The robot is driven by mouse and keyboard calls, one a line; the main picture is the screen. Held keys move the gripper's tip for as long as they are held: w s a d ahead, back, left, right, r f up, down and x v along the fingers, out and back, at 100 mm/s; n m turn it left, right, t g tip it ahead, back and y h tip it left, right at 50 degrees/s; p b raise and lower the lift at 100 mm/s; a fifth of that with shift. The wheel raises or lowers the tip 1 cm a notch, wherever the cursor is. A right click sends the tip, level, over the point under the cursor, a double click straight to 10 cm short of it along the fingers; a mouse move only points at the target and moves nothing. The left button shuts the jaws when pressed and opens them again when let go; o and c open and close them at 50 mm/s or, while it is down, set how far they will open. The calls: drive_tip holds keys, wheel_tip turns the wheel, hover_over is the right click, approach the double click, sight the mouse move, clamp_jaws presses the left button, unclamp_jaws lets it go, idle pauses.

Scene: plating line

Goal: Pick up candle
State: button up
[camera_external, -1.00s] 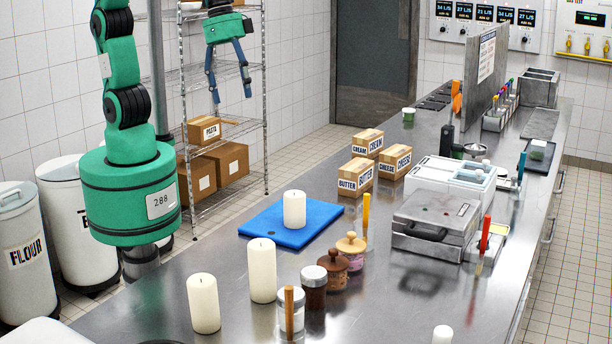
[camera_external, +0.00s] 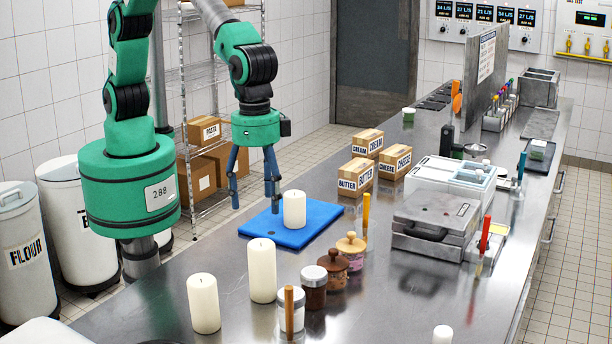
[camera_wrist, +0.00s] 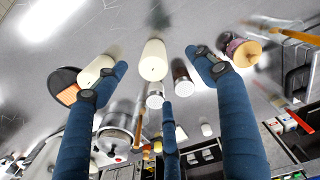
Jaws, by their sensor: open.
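White candles stand upright on the counter. One candle (camera_external: 294,210) is on the blue cutting board (camera_external: 252,229). A tall candle (camera_external: 262,272) and a shorter candle (camera_external: 204,304) stand nearer the front. The top of another candle (camera_external: 442,335) shows at the bottom edge. My gripper (camera_external: 255,194) is open and empty, pointing down, just left of the board candle and apart from it. In the wrist view my blue fingers (camera_wrist: 160,78) are spread, with one white candle (camera_wrist: 153,60) seen between them and another (camera_wrist: 97,71) by the left finger.
Lidded jars (camera_external: 314,287) stand beside the tall candle. Butter, cream and cheese boxes (camera_external: 355,176) are behind the board. A grey press (camera_external: 434,222) and white containers (camera_external: 452,180) are on the right. The counter between the jars and press is mostly clear.

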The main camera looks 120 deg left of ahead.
sight(259, 243)
drive_tip(key=d+f, duration=0.1)
drive_tip(key=w+f, duration=0.1)
drive_tip(key=d+f, duration=0.1)
drive_tip(key=shift+w+d+f, duration=0.15)
drive_tip(key=shift+d+f, duration=0.15)
drive_tip(key=shift+f, duration=0.1)
drive_tip(key=shift+f, duration=4.25)
drive_tip(key=shift+f, duration=0.1)
drive_tip(key=shift+w+f, duration=0.15)
drive_tip(key=shift+f, duration=1.15)
drive_tip(key=shift+w+f, duration=0.1)
drive_tip(key=shift+f, duration=1.15)
drive_tip(key=c, duration=1.6)
